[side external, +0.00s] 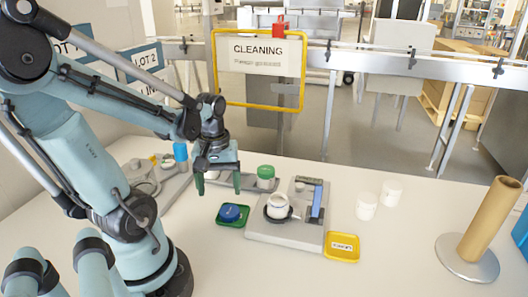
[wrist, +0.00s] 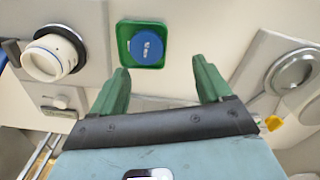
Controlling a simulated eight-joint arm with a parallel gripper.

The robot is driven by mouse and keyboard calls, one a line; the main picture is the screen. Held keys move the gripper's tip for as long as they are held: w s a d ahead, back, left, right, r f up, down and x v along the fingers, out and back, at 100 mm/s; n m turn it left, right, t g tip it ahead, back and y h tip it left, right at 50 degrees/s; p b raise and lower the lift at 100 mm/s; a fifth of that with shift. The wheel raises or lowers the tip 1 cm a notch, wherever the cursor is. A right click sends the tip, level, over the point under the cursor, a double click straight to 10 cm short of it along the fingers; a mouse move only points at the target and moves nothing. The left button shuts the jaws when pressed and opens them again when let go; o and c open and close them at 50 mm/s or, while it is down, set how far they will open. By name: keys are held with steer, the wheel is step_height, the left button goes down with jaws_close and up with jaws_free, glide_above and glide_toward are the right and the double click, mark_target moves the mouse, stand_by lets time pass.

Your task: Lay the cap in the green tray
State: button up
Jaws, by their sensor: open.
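A round blue cap (side external: 230,212) lies in the small green tray (side external: 219,221) on the white table. In the wrist view the blue cap (wrist: 146,47) lies within the green tray (wrist: 124,42), nearer its right side, with green rim showing around it. My gripper (side external: 218,186) has its green fingers pointing down, above and a little behind the tray, apart from the cap. In the wrist view my gripper (wrist: 160,78) is open with nothing between its fingers, and the cap lies just beyond the fingertips.
A grey station (side external: 285,232) holding a white jar (side external: 278,205) stands right of the tray. A green-lidded jar (side external: 265,177) is behind. A yellow labelled tray (side external: 342,247), two white jars (side external: 367,206) and a cardboard tube on a stand (side external: 490,218) are farther right.

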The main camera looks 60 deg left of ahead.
step_height(320, 180, up, 6)
steer(key=w+d+m+t, duration=0.7)
steer(key=w+d+m, duration=0.2)
steer(key=d+m, duration=0.4)
steer(key=shift+r, duration=0.45)
steer(key=shift+w+a, duration=0.1)
stand_by(0.6)
